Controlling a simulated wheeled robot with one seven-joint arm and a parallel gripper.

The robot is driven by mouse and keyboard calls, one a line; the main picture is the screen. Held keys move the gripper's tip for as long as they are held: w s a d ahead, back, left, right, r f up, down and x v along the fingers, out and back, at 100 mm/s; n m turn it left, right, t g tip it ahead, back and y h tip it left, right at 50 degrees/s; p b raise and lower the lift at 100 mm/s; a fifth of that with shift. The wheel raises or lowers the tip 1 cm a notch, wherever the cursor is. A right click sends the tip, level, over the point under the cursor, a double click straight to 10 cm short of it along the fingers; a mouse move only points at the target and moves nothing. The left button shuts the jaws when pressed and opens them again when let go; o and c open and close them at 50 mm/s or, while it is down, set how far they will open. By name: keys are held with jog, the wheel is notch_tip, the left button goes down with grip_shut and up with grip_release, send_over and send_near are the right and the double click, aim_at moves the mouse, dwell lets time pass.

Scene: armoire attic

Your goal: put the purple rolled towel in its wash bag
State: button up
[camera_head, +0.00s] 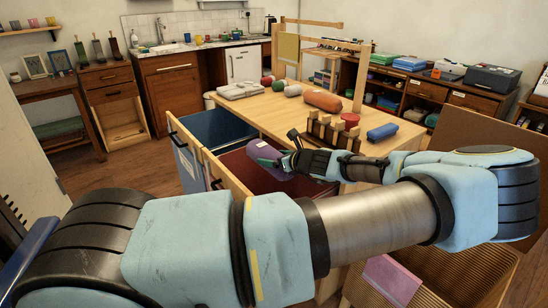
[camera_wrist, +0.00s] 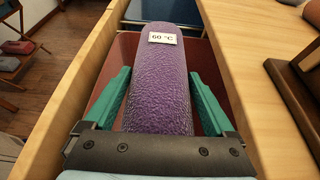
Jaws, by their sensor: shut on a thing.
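The purple rolled towel (camera_wrist: 160,85) carries a white label reading "60 °C". My gripper (camera_wrist: 159,98) has its green fingers on both sides of the towel and is shut on it. In the head view the towel (camera_head: 264,151) is at the gripper (camera_head: 270,158), over the red-lined compartment (camera_head: 237,168) at the table's left side. A blue-lined compartment (camera_head: 215,127) lies beyond it. In the wrist view the towel is over the red lining (camera_wrist: 126,48), with blue (camera_wrist: 165,10) past its far end. I cannot read any label on the compartments.
The wooden table (camera_head: 262,105) holds a grey folded towel (camera_head: 240,90), an orange-brown roll (camera_head: 322,100), a blue roll (camera_head: 382,132) and a wooden rack (camera_head: 333,132) close to my gripper. A wicker basket (camera_head: 455,275) with a pink panel stands at the lower right.

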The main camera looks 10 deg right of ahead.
jog(key=shift+f, duration=0.55)
jog(key=shift+r, duration=0.1)
jog(key=o, duration=1.2)
jog(key=b+v, duration=0.1)
jog(key=v, duration=0.9)
jog(key=shift+s+d+r+b, duration=0.2)
jog(key=shift+s+b, duration=0.1)
jog(key=shift+b, duration=0.05)
jog(key=shift+s, duration=0.1)
